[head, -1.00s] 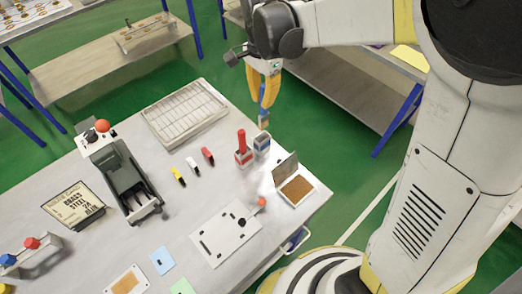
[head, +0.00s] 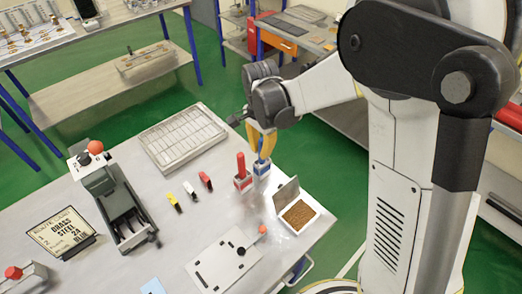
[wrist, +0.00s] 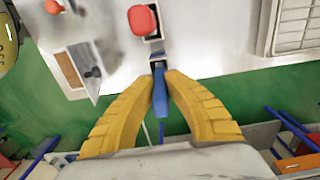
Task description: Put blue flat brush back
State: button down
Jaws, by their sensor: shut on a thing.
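The blue flat brush (head: 261,155) is upright in my gripper (head: 262,148), which is shut on its handle. In the wrist view the blue handle (wrist: 160,95) lies between the yellow fingers. The blue-marked holder (head: 261,170) stands on the table directly below, and the brush's lower end meets its top opening. I cannot tell how deep the brush is in it. The red brush (head: 241,164) stands upright in the red-marked holder (head: 243,182), just left of the blue one in the head view.
An open box with a brown pad (head: 298,214) sits to the right of the holders. Yellow, white and red markers (head: 205,181) lie left of them. A gridded tray (head: 180,138), a grey press (head: 118,205), a sign (head: 62,232) and a slotted white plate (head: 222,262) are also on the table.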

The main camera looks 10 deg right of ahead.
jog(key=shift+f, duration=0.1)
jog(key=c, duration=1.5)
grip_release()
jog(key=shift+c, duration=0.2)
